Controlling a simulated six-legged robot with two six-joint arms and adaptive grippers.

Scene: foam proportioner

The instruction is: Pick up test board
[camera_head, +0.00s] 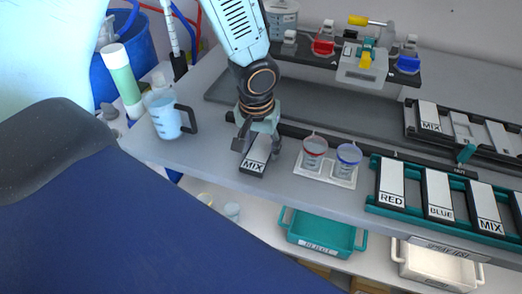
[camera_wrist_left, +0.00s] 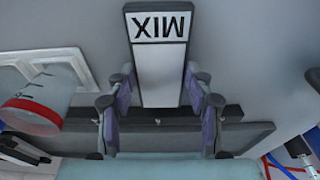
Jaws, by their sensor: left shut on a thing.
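A dark test board with a white face marked MIX (camera_head: 254,164) is at the grey bench's front, left of the two cups. My left gripper (camera_head: 258,142) reaches down from above and is shut on this board near its far end. In the left wrist view the board (camera_wrist_left: 160,72) lies between the two finger pads of the gripper (camera_wrist_left: 160,105), its MIX label upside down. Whether the board touches the bench cannot be told. My right gripper is not in view.
A cup with a red band (camera_head: 314,152) and one with a blue band (camera_head: 347,160) stand on a white holder right of the board. A teal rack (camera_head: 376,210) holds RED, BLUE and MIX boards. A blue jug (camera_head: 165,118) stands left. Another rack (camera_head: 410,118) is at the back right.

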